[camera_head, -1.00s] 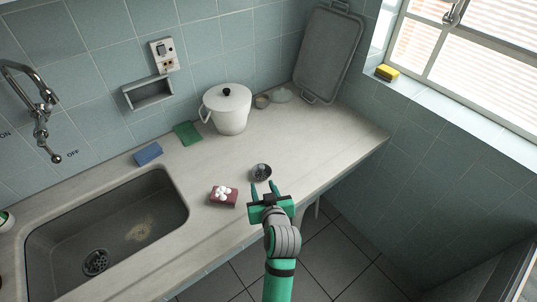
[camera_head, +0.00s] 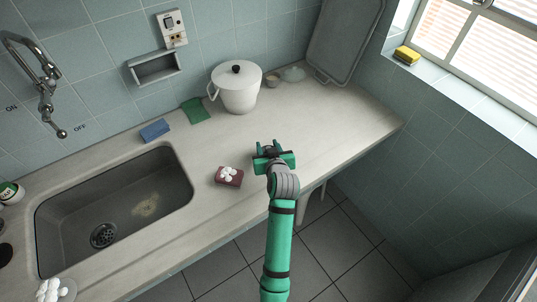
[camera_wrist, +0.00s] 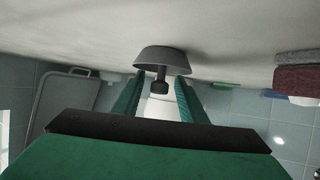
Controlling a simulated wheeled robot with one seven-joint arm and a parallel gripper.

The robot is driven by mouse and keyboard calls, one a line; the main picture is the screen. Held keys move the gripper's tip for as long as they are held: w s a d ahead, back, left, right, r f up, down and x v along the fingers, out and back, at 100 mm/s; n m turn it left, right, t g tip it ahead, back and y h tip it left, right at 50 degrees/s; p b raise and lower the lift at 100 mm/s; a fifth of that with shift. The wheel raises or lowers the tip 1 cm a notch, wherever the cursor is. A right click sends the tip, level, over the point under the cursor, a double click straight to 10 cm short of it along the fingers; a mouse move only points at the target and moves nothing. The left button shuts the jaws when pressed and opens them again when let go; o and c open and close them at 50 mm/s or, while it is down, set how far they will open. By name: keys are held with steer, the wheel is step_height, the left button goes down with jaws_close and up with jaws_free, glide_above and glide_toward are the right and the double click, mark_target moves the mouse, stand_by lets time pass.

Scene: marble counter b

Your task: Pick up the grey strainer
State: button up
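The grey strainer (camera_wrist: 163,59) is a small shallow cup with a dark knob (camera_wrist: 160,86). It sits on the counter, and in the head view my gripper partly hides it (camera_head: 267,152). My gripper (camera_head: 269,146) is low over the counter right at the strainer. In the wrist view, which looks upside down, the two green fingers of my gripper (camera_wrist: 158,90) are apart, with the knob between them. I see a gap beside the knob, so the fingers do not look closed on it.
A dark red block (camera_head: 229,176) with white balls lies left of my gripper. A white lidded pot (camera_head: 236,92), blue sponge (camera_head: 154,130) and green cloth (camera_head: 196,111) stand farther back. The sink (camera_head: 60,205) is at left. The counter right of my gripper is clear.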

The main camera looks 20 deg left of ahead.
steer(key=shift+x, duration=1.1)
jaws_close()
steer(key=shift+d+r, duration=0.1)
steer(key=shift+r, duration=0.05)
